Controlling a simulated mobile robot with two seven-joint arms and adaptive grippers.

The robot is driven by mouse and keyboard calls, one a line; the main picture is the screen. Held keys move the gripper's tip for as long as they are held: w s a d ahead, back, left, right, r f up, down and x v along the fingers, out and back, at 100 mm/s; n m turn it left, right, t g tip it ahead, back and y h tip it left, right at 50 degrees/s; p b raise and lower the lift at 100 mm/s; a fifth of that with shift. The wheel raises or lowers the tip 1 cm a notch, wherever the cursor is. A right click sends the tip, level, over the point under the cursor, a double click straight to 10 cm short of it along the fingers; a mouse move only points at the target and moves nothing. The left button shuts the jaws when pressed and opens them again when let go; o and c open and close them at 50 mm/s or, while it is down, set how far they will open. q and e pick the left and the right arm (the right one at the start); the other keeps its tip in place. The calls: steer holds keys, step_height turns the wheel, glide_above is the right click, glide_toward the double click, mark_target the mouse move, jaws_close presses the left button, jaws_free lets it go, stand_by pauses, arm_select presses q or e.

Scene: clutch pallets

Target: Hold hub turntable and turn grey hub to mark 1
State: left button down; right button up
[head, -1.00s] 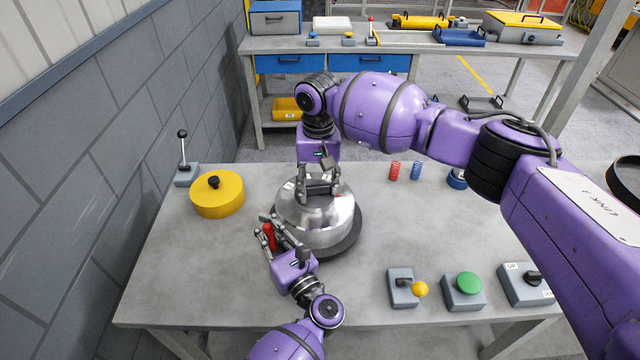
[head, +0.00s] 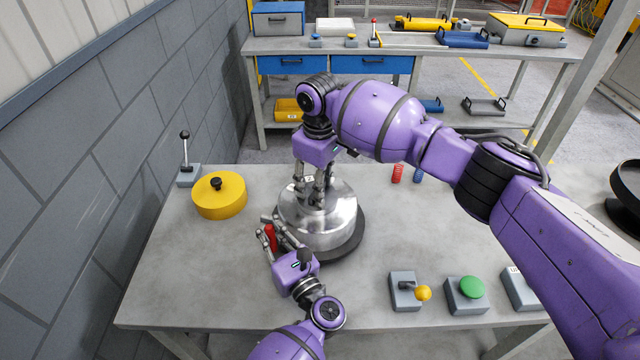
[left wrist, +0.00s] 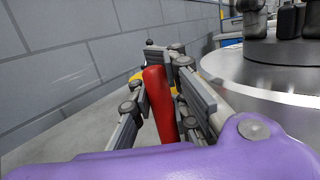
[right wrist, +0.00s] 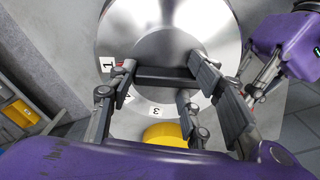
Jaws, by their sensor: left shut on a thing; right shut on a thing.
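The hub turntable (head: 345,229) is a shiny metal drum on a dark round base. My left gripper (head: 272,237) is shut on the turntable's upright red handle (left wrist: 160,103), at the drum's near left side. My right gripper (head: 312,198) points down over the drum top. In the right wrist view its fingers (right wrist: 165,80) are shut on the dark bar of the grey hub (right wrist: 160,76). White label 1 (right wrist: 107,64) shows near the left finger, with a bit of red beside it. Label 3 (right wrist: 156,112) is nearer the camera. A label between them is partly hidden by the finger.
A yellow round cover (head: 219,196) with a black knob and a grey lever box (head: 188,174) stand left of the turntable. A yellow-knob switch (head: 405,291) and a green button box (head: 466,293) sit front right. Red (head: 397,173) and blue springs stand behind. A wall borders the left.

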steer(key=o, duration=1.7)
steer(key=shift+s+a+f, duration=0.2)
steer(key=shift+s+f, duration=0.55)
steer(key=shift+f, duration=0.25)
steer(key=shift+w+d, duration=0.1)
steer(key=shift+w+r, duration=0.1)
steer(key=shift+r, duration=0.1)
